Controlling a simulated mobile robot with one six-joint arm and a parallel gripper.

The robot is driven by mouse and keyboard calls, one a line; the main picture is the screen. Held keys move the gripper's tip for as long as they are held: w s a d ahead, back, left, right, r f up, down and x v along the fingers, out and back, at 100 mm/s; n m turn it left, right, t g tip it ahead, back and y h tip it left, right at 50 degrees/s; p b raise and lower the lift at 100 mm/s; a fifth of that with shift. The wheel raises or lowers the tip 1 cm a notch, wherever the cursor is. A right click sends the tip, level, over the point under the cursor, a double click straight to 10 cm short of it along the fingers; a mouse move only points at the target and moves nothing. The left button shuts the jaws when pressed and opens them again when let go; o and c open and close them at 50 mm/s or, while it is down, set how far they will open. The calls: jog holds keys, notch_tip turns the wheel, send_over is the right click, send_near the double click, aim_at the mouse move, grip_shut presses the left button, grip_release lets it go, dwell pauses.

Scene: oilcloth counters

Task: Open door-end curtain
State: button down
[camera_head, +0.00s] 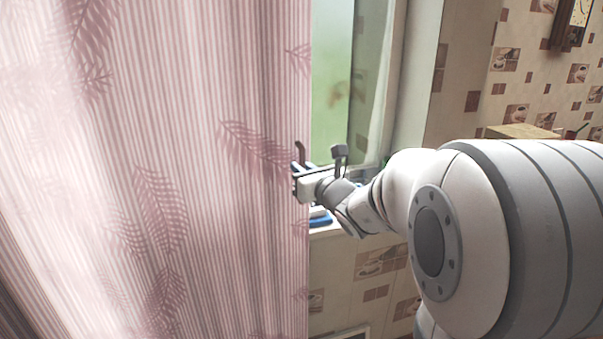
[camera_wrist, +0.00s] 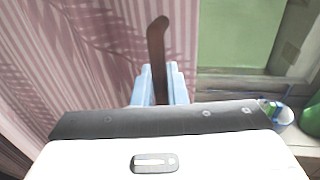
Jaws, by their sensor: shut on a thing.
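A pink striped curtain (camera_head: 190,150) with dark leaf prints fills the left half of the head view. Its right edge hangs beside a window (camera_head: 335,80) with greenish glass. My gripper (camera_head: 298,172) is at that right edge, about mid-height in the head view. In the wrist view the curtain (camera_wrist: 80,60) fills the left side. The light blue fingers of my gripper (camera_wrist: 160,88) are close together at the curtain's edge, with a dark upright bar in front of them. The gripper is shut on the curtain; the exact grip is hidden.
A windowsill (camera_wrist: 295,135) holds a cup (camera_wrist: 283,118) and other small items right of the gripper. Tiled wall (camera_head: 375,280) lies below the window. A clock (camera_head: 580,12) hangs at the upper right, above a wooden box (camera_head: 520,131).

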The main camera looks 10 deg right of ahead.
jog(key=shift+d+r, duration=0.1)
jog(key=shift+r, duration=0.15)
jog(key=c, duration=1.8)
grip_release()
jog(key=shift+w, duration=0.1)
jog(key=shift+f, duration=0.15)
jog(key=v, duration=0.8)
jog(key=shift+w+b, duration=0.1)
jog(key=shift+b, duration=0.25)
